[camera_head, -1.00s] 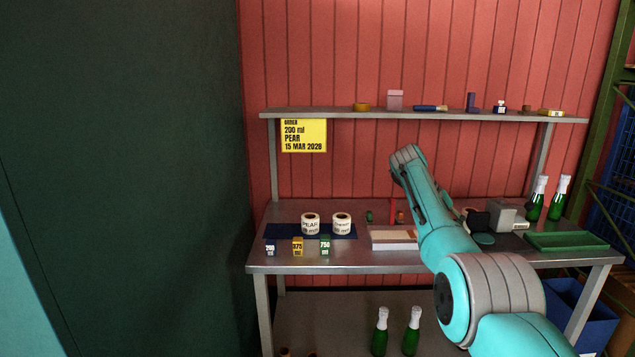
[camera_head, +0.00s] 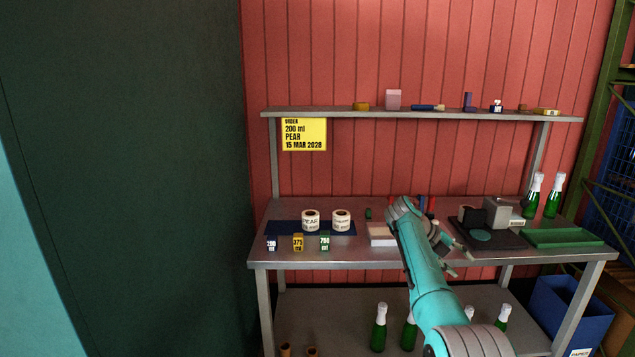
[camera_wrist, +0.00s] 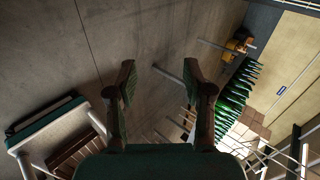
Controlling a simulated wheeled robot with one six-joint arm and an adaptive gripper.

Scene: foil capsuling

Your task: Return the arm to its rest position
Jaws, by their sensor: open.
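My arm reaches up from the lower right in the head view, in front of the steel workbench (camera_head: 340,256). My gripper shows in the wrist view (camera_wrist: 160,82), with its two fingers spread wide apart and nothing between them. In the head view the gripper is mostly hidden behind the wrist, with only a part showing at its right side. The wrist camera looks out over a grey floor, with a row of green bottles (camera_wrist: 238,88) far off at the right.
Two label rolls (camera_head: 310,220) stand on a blue mat at the bench's left. A dark machine (camera_head: 490,235), a green tray (camera_head: 565,238) and two foiled bottles (camera_head: 532,198) stand at the right. A shelf (camera_head: 400,112) with small items runs above. More bottles (camera_head: 379,328) stand below.

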